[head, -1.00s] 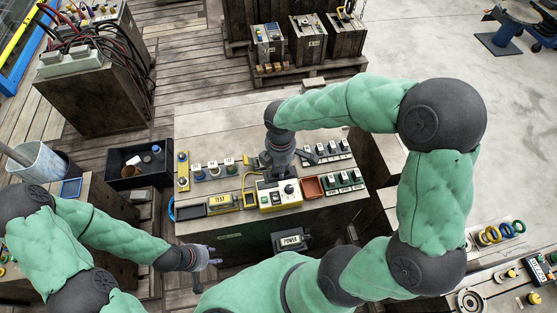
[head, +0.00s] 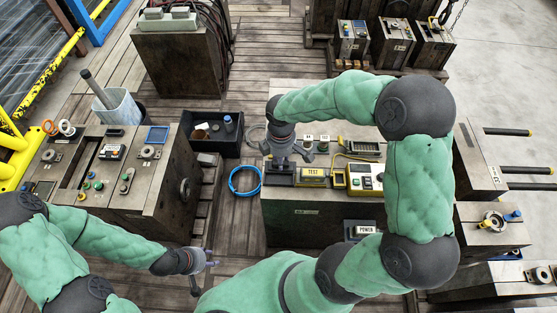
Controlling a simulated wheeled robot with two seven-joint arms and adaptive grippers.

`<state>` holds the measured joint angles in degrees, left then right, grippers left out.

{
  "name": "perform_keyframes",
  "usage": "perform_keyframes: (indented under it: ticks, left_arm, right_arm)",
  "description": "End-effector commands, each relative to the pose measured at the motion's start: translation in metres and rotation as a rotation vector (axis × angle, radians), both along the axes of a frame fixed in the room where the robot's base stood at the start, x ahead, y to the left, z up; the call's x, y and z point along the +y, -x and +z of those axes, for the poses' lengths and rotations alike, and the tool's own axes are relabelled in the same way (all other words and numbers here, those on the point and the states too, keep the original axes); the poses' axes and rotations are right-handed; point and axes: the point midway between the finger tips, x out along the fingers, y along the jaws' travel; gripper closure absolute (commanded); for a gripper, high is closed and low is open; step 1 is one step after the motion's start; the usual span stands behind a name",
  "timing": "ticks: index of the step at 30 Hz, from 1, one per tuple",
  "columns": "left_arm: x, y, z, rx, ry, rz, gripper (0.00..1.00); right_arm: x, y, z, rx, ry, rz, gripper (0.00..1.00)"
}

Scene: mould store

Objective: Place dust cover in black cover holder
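My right gripper (head: 284,157) hangs over the left end of the middle bench (head: 306,222), pointing down. Its fingertips are too small and dark to tell whether they are shut on something. Right below it is a dark, low block-like piece (head: 280,180), left of the yellow TEST box; it may be the black cover holder, but this is not clear. I cannot make out a dust cover; it may be hidden at the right gripper. My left gripper (head: 207,275) is low over the floor left of the bench, with fingers spread and empty.
A black bin (head: 213,133) and a blue ring (head: 245,180) lie on the floor left of the bench. A workbench (head: 150,200) stands further left.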

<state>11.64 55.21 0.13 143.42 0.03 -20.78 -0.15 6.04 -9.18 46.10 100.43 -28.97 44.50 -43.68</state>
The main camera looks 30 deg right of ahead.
Motion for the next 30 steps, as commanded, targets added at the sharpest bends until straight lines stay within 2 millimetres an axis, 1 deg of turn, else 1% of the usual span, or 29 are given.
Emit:
perform_keyframes:
  ticks: [8, 14, 23, 30]
  left_arm:
    - [0.0, 0.0, -0.006, 0.001, 0.0, -0.001, 0.6]
    - [0.0, 0.0, -0.018, 0.001, 0.0, -0.001, 0.6]
    - [0.0, 0.0, -0.041, 0.001, 0.0, -0.001, 0.6]
    - [0.0, 0.0, -0.045, 0.0, 0.0, -0.001, 0.6]
  right_arm:
    - [-0.001, -0.001, -0.007, 0.0, 0.0, -0.008, 1.0]
    - [-0.001, -0.001, -0.02, -0.001, 0.001, -0.007, 1.0]
    - [-0.001, -0.001, -0.046, -0.001, 0.0, -0.007, 1.0]
    - [-0.001, -0.001, -0.056, -0.001, 0.0, -0.008, 1.0]
